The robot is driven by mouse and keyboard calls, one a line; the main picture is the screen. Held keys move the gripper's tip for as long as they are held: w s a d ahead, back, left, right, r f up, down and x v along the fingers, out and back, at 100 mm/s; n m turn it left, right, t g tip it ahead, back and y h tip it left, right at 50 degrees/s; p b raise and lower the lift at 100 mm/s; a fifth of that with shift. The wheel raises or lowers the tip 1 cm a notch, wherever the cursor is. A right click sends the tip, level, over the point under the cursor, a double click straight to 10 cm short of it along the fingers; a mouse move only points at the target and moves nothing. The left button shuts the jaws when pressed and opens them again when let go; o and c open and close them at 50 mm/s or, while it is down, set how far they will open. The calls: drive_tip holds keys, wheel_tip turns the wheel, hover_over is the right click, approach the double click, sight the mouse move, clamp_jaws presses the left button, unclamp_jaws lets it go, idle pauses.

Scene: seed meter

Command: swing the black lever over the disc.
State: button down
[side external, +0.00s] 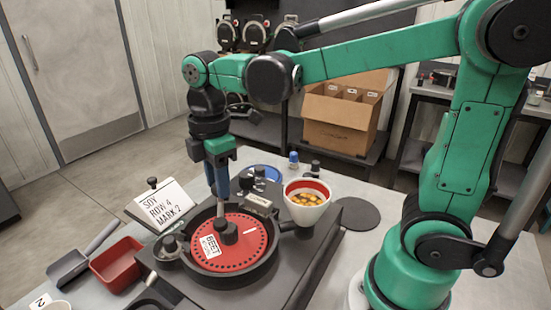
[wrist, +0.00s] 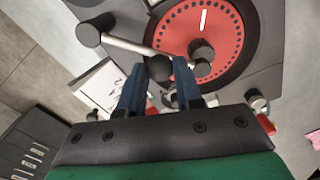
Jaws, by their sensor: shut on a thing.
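The red disc (side external: 228,252) lies in a round black housing, with a dark hub, a ring of dots and a white "BEET" label. It also shows in the wrist view (wrist: 217,35), partly covered by my fingers. The black lever (wrist: 125,45) has a grey rod running from a round black pivot to a dark ball knob. My gripper (wrist: 158,70) is shut on the knob, which appears at the disc's edge there. In the side view my gripper (side external: 220,205) points down near the disc's far side, and the lever is mostly hidden.
A white cup (side external: 308,200) with yellow seeds stands right of the disc. A "SOY ROW 4 MARK 2" card (side external: 165,204) stands to the left. A red tray (side external: 117,262) and a grey scoop (side external: 70,266) lie at the left. A cardboard box (side external: 343,120) is behind.

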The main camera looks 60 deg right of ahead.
drive_tip(key=shift+s+d+n, duration=0.15)
drive_tip(key=shift+s+n, duration=0.1)
drive_tip(key=shift+n, duration=0.25)
drive_tip(key=shift+d, duration=0.1)
drive_tip(key=c, duration=0.6)
unclamp_jaws()
drive_tip(key=shift+r, duration=2.85)
